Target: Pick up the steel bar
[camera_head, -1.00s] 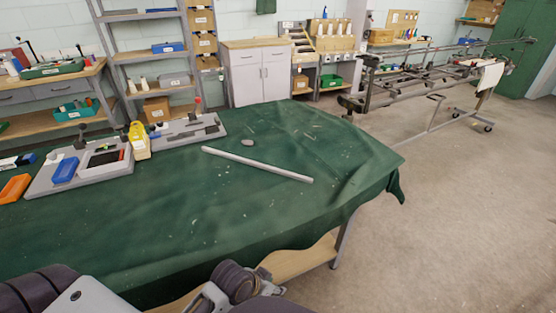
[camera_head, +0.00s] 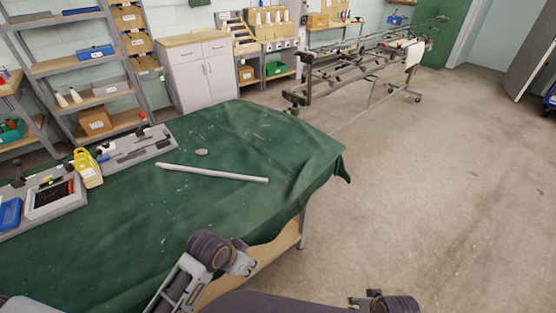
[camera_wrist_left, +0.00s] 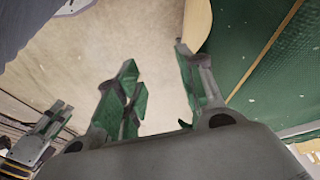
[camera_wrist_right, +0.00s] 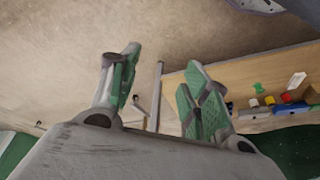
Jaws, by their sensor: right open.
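The steel bar (camera_head: 212,173) is a thin pale grey rod. It lies flat on the green cloth of the table (camera_head: 150,230) in the head view, near the middle of the cloth. Neither wrist view shows it clearly. My left gripper (camera_wrist_left: 157,60) is open and empty, with floor between its fingers and the green cloth to the right. My right gripper (camera_wrist_right: 163,58) is open and empty, with bare floor and a wooden board around it. Both grippers are apart from the bar, and their fingertips are hard to make out in the head view.
A small grey stone-like piece (camera_head: 201,152) lies just behind the bar. Grey trays (camera_head: 130,147) and a yellow holder (camera_head: 87,168) stand at the table's left. A metal frame (camera_head: 350,75) stands behind right. The floor right of the table is clear.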

